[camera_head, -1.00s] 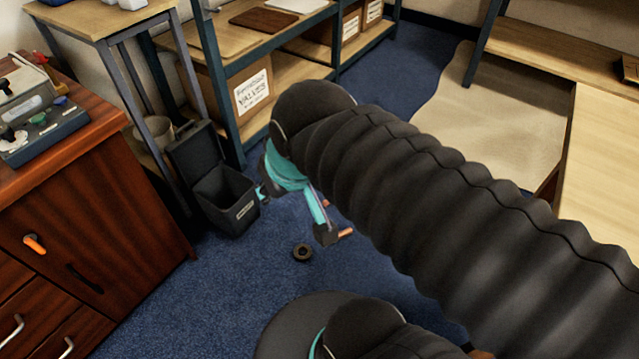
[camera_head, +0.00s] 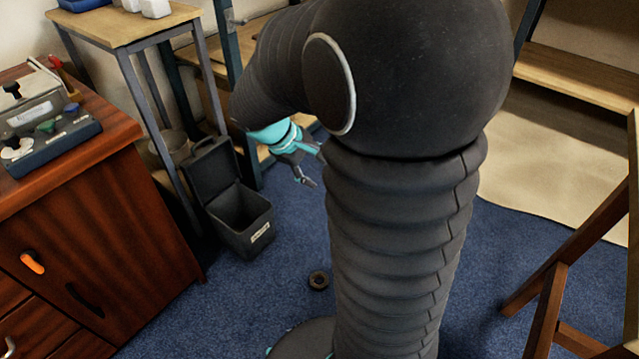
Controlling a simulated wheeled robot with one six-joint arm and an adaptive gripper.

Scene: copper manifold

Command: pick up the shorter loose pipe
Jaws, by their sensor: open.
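My gripper (camera_head: 309,169) is at the middle of the picture, small and partly hidden by my own arm. Its teal wrist and dark fingers show, spread open, with nothing seen between them. It hangs over the blue carpet, right of the black bin. No loose pipe shows; my dark, ribbed arm covers much of the middle and could hide one.
An open black bin (camera_head: 240,218) stands on the blue carpet (camera_head: 240,300). A small dark ring (camera_head: 319,281) lies on the floor. A wooden cabinet (camera_head: 95,230) stands at left, a small table (camera_head: 125,25) behind it, and a wooden bench frame (camera_head: 560,270) at right.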

